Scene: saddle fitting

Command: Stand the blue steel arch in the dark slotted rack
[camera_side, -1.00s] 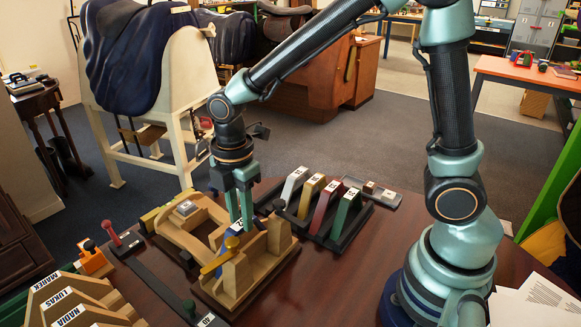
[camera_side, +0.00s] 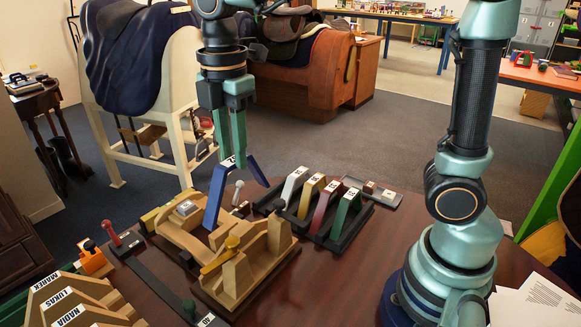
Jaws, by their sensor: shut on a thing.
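My gripper (camera_side: 233,152) points down and is shut on the blue steel arch (camera_side: 215,196). It holds the arch by its labelled top, in the air above the wooden fixture (camera_side: 240,272). One leg of the arch hangs down to the left and the other slants to the right. The dark slotted rack (camera_side: 347,236) lies on the table to the right of the arch. White, yellow, red and green arches (camera_side: 346,212) stand in it. A dark stretch of the rack shows at its left end, partly unclear.
A small grey tray (camera_side: 386,197) lies behind the rack. Wooden name-labelled pieces (camera_side: 62,301) stand at the front left. A red-knobbed tool (camera_side: 113,231) and a long dark strip (camera_side: 160,288) lie on the left. Table right of the rack is bare.

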